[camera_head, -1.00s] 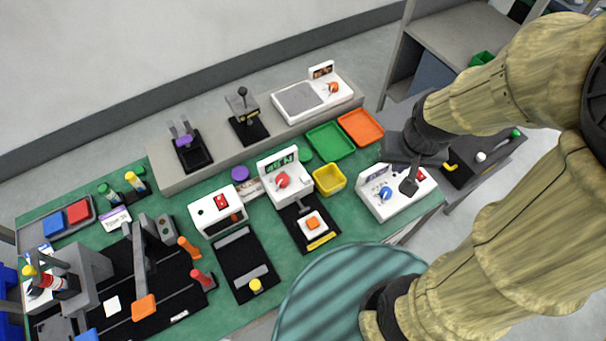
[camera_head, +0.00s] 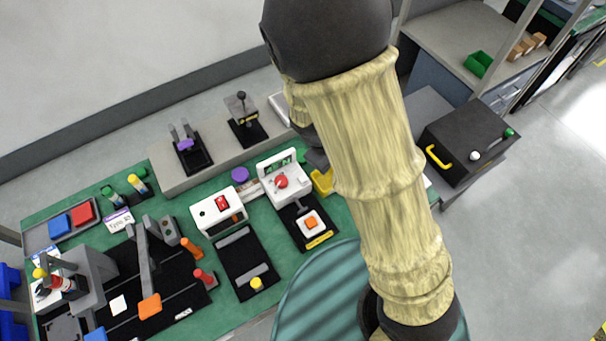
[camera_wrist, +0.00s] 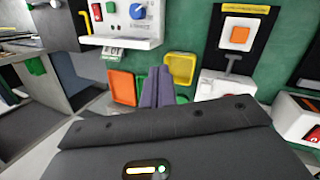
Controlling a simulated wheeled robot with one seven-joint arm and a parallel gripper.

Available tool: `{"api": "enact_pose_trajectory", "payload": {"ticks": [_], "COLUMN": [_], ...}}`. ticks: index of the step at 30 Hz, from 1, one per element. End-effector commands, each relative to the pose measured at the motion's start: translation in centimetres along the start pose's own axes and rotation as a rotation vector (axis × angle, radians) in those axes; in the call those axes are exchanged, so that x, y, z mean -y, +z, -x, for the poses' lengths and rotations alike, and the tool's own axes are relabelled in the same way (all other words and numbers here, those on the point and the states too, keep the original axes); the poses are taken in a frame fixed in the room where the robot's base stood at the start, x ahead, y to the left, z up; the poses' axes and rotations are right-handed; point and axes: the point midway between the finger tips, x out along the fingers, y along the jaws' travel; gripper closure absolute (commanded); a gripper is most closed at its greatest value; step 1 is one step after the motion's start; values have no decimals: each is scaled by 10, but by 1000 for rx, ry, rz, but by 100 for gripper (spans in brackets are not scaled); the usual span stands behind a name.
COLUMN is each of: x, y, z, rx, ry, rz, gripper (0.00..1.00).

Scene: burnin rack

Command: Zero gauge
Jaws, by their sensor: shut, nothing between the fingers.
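No unit carries a label I can read as the gauge. A white unit with a red knob (camera_head: 281,182) and a green display stands on the bench in the head view, its reading too small to tell. In front of it, an orange square (camera_head: 311,222) sits on a white plate, also in the wrist view (camera_wrist: 240,36). A white panel (camera_wrist: 115,27) with a blue knob (camera_wrist: 137,11) is at the top of the wrist view; my arm mostly hides it in the head view. My gripper (camera_wrist: 160,72) is shut and empty, over the bench by the trays.
An orange tray (camera_wrist: 122,88) and a yellow tray (camera_wrist: 181,67) lie beside my fingers. A white box with a red switch (camera_head: 222,202) stands left of the red-knob unit. A black box with a yellow handle (camera_head: 438,157) stands right. Two lever fixtures stand on the rear ledge (camera_head: 216,150).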

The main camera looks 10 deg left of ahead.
Motion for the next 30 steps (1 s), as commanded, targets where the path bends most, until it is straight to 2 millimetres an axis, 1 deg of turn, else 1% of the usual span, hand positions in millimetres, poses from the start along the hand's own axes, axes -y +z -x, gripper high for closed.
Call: {"api": "enact_pose_trajectory", "payload": {"ticks": [1, 5, 9, 12, 15, 18, 26, 30], "x": [6, 17, 30, 39, 45, 47, 47, 48], "y": [-9, -31, -56, -71, -81, -84, -84, -85], "z": [2, 4, 11, 18, 23, 26, 25, 21], "rx": [14, 44, 65, 73, 76, 75, 75, 75], "ry": [42, 159, 301, 391, 450, 473, 473, 472], "rz": [69, 234, 403, 500, 558, 581, 581, 580], "gripper": [100, 100, 100, 100, 100, 100, 100, 100]}}
